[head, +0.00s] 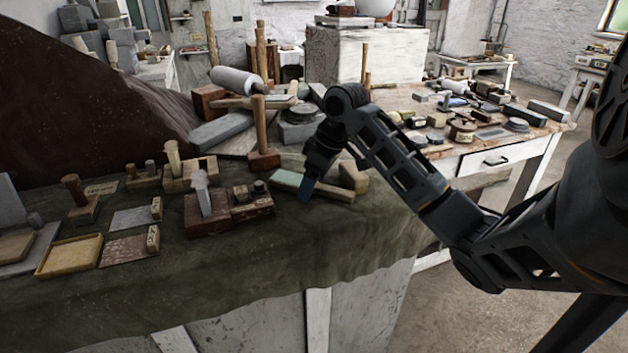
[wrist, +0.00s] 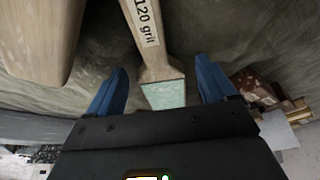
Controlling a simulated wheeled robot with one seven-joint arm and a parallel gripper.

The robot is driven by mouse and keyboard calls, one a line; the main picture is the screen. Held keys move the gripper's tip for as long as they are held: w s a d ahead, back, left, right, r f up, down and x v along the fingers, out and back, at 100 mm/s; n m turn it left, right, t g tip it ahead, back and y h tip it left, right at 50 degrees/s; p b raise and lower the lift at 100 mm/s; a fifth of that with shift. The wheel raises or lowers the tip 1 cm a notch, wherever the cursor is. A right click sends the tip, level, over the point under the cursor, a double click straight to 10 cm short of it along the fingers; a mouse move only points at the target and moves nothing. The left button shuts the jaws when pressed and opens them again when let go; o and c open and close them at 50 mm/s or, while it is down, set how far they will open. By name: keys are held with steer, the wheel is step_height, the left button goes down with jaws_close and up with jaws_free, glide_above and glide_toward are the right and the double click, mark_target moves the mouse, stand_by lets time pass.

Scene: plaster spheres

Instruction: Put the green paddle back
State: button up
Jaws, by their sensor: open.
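The green paddle (head: 284,179) lies flat on the dark cloth-covered bench in the head view, with a pale green face and a wooden handle. In the wrist view the paddle's handle (wrist: 140,40) carries a "120 grit" label, and part of its green face shows between my fingers. My gripper (wrist: 160,90) is open, with one blue finger on each side of the paddle near where handle meets face. In the head view my gripper (head: 308,188) is over the paddle and hides its middle. I cannot tell whether the fingers touch it.
A pale wooden block (head: 353,177) lies just right of the paddle and shows large in the wrist view (wrist: 35,40). A dark red block with an upright tool (head: 208,212) stands to the left. A block with an upright stick (head: 262,160) stands behind.

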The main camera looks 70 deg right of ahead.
steer(key=v, duration=1.2)
steer(key=shift+p, duration=0.45)
steer(key=shift+r, duration=0.15)
